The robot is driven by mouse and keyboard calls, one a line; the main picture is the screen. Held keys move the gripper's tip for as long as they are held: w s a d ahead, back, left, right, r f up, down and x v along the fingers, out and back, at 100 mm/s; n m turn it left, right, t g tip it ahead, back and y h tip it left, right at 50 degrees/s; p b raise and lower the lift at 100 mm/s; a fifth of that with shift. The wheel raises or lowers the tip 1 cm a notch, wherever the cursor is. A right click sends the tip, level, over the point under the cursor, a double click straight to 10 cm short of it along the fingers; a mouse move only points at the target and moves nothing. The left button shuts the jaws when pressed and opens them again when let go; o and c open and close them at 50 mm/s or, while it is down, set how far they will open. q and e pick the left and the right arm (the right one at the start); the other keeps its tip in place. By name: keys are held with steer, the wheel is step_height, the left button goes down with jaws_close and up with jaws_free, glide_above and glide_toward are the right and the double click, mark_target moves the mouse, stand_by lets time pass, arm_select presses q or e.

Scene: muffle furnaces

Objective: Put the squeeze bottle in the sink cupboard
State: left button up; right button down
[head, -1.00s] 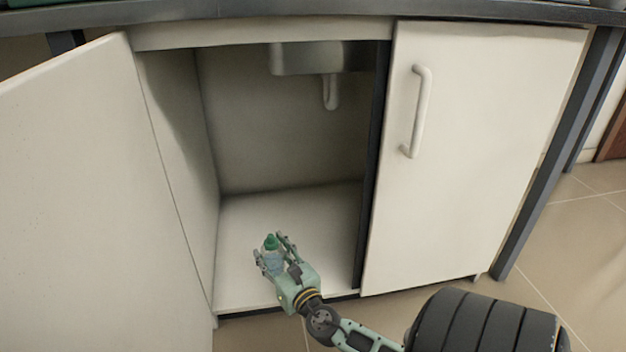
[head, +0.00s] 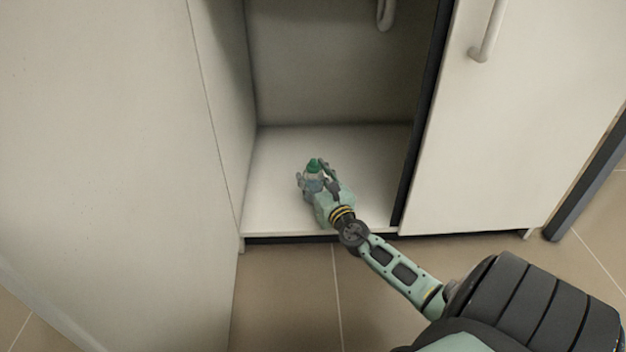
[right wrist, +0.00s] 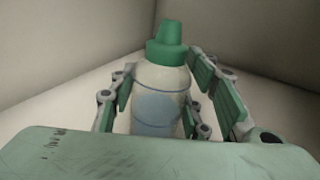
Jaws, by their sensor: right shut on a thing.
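The squeeze bottle (right wrist: 158,95) has a whitish, translucent body with a bluish lower part and a green cap. It is upright between the fingers of my right gripper (head: 313,178), which is shut on it. In the head view the bottle's green cap (head: 313,165) shows above the fingers. Gripper and bottle are inside the open sink cupboard (head: 275,205), over the front half of its white floor. The bottle's base is hidden, so I cannot tell whether it touches the floor. My left gripper is not in view.
The cupboard's left door (head: 110,170) stands wide open. The right door (head: 530,120) with its white handle (head: 488,32) is closed. A dark post (head: 420,120) bounds the opening on the right. A pipe (head: 386,14) hangs at the top. The cupboard floor around the bottle is clear.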

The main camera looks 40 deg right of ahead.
steer(key=shift+f, duration=0.1)
steer(key=shift+f, duration=0.1)
steer(key=c, duration=1)
jaws_free()
steer(key=p+v, duration=0.2)
steer(key=v, duration=0.9)
steer(key=shift+p, duration=0.35)
steer(key=shift+s+a, duration=0.15)
steer(key=shift+s, duration=0.35)
steer(key=shift+s, duration=0.1)
